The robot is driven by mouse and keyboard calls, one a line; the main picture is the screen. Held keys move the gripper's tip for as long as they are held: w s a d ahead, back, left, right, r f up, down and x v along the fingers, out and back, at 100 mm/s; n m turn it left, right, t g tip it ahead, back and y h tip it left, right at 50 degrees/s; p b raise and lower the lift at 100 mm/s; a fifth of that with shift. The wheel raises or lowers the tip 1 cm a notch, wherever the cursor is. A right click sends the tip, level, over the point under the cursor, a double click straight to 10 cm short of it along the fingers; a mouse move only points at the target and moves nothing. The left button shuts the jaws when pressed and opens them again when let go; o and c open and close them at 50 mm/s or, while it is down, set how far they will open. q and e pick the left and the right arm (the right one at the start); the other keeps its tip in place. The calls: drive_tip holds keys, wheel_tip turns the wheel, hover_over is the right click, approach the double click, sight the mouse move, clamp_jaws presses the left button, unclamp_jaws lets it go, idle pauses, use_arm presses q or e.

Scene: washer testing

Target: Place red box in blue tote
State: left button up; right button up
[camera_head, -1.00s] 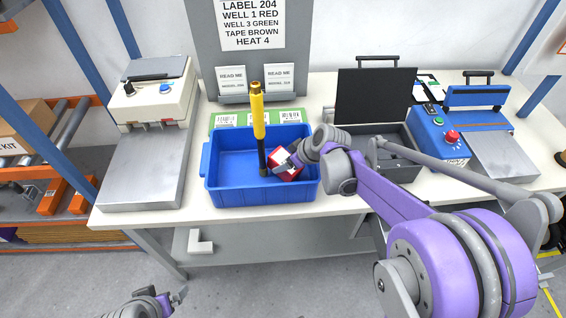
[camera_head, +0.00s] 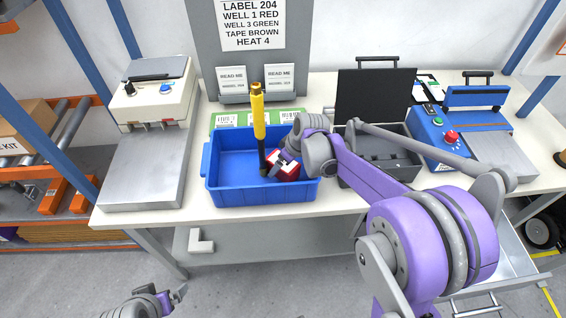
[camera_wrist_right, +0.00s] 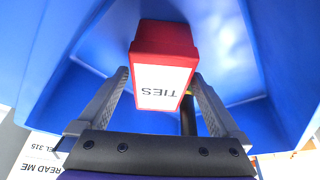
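The blue tote (camera_head: 235,197) stands on the white table in the head view, and its blue walls fill the right wrist view (camera_wrist_right: 45,60). The red box (camera_head: 287,171) is inside the tote's right part. In the right wrist view the red box (camera_wrist_right: 165,40) shows a white "TIES" label. My right gripper (camera_head: 283,160) reaches into the tote from the right. Its fingers (camera_wrist_right: 160,78) lie against both sides of the box. Whether the box touches the tote floor is unclear. My left gripper (camera_head: 178,296) is low at the bottom left, away from the table, its finger gap unclear.
A yellow and black tool (camera_head: 259,115) stands upright in the tote, left of the box. A grey open case (camera_head: 378,110) and a blue device with a red button (camera_head: 438,133) are to the right. A white sealing machine (camera_head: 155,100) stands left.

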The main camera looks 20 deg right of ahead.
drive_tip(key=shift+r, duration=0.3)
drive_tip(key=p+v, duration=0.1)
drive_tip(key=v, duration=1)
drive_tip(key=shift+s, duration=0.1)
drive_tip(key=s+a+f+m, duration=0.1)
drive_tip(key=s+f+m, duration=0.1)
drive_tip(key=s, duration=0.5)
drive_tip(key=s+a+f+m+t+h, duration=0.1)
drive_tip(key=s+a+f+m, duration=0.1)
drive_tip(key=s, duration=0.6)
drive_tip(key=s+a+f+m+h, duration=0.1)
drive_tip(key=s+f, duration=0.2)
drive_tip(key=s, duration=0.4)
drive_tip(key=shift+s+a+m, duration=0.35)
drive_tip(key=shift+a+m, duration=0.05)
drive_tip(key=shift+c, duration=0.3)
